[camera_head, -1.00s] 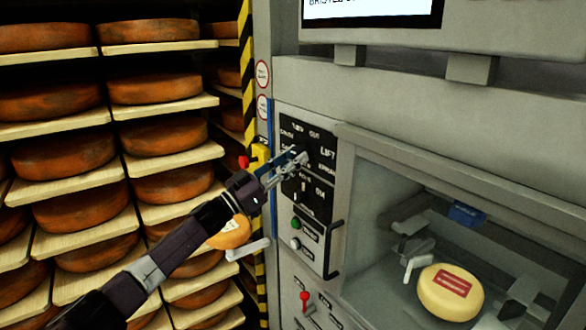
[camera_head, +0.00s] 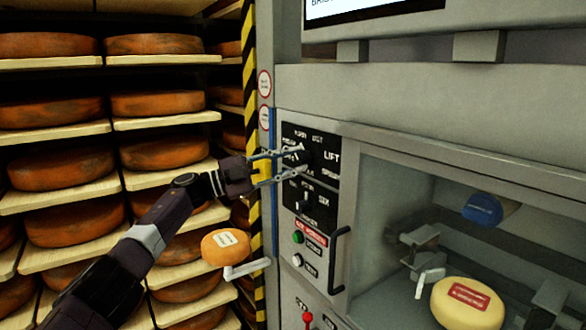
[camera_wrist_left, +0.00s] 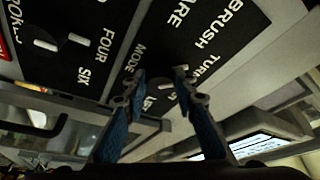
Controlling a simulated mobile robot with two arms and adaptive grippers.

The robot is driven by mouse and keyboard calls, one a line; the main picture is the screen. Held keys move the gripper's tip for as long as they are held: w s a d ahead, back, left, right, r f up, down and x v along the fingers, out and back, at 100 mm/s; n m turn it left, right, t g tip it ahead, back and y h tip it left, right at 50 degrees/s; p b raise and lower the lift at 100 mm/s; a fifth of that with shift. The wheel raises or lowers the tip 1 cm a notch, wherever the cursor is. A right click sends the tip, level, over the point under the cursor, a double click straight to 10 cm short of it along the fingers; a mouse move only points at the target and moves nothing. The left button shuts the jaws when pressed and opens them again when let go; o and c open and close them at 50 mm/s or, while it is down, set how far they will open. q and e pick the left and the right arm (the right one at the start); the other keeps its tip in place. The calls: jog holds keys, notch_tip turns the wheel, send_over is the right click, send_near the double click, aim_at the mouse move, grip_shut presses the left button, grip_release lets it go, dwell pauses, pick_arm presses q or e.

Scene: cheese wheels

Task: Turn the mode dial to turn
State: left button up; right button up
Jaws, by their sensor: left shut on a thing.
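The black control panel (camera_head: 324,186) on the grey machine's front carries white lettering, with LIFT readable to the right of the upper dial. The mode dial (camera_head: 304,159) is a small dark knob, hard to make out against the black panel. My left gripper (camera_head: 302,162) reaches it from the left, one finger above and one below, shut on the dial. In the left wrist view, the fingertips (camera_wrist_left: 161,82) stand on both sides of the dial (camera_wrist_left: 165,89), with MODE, TURN and BRUSH lettering around it. The fingers partly hide the dial and its pointer. My right gripper is out of view.
A lower dial (camera_head: 304,201), a green button (camera_head: 297,237), a white button (camera_head: 297,259) and a bar handle (camera_head: 338,262) sit below. A yellow cheese (camera_head: 467,307) is in the machine's chamber. An orange cheese (camera_head: 224,247) is near my arm. Racks of cheese fill the left.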

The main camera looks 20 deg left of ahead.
pick_arm(q)
jog(key=m, duration=0.1)
jog(key=m+g, duration=0.1)
jog(key=shift+r+m+p, duration=0.25)
jog(key=shift+m+p, duration=0.05)
jog(key=shift+p, duration=0.05)
jog(key=shift+m+g+y+p, duration=0.4)
jog(key=shift+m+y, duration=0.1)
jog(key=shift+m, duration=0.5)
jog(key=shift+f, duration=0.1)
jog(key=o, duration=1.1)
jog(key=v, duration=1.2)
